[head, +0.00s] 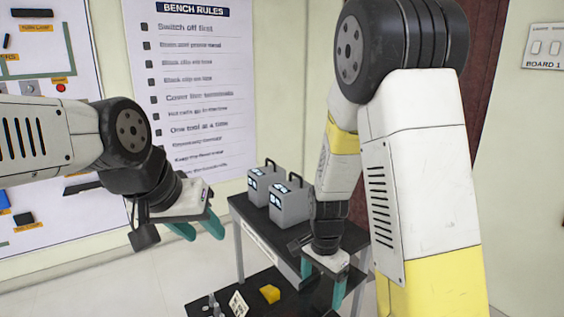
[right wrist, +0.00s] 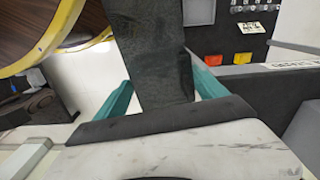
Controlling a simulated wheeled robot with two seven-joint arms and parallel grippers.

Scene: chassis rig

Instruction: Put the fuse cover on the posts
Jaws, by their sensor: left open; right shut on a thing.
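My right gripper (head: 323,284) is low at the centre right of the head view, by the dark bench. In the right wrist view its teal fingers are shut on a dark slab (right wrist: 165,65), which looks like the fuse cover; its far end runs out of the top of the picture. In the head view the slab is hard to make out. My left gripper (head: 198,230) is open and empty, in the air left of the bench. Small grey upright pieces (head: 211,306), possibly posts, stand at the bottom edge of the head view; I cannot tell for sure.
Two grey boxes with handles (head: 290,207) stand on the dark bench top (head: 250,216). A yellow block (head: 270,293) and a white card (head: 238,304) are on a lower dark surface. The right wrist view shows a red block (right wrist: 213,60) and a dark panel with switches (right wrist: 250,8).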

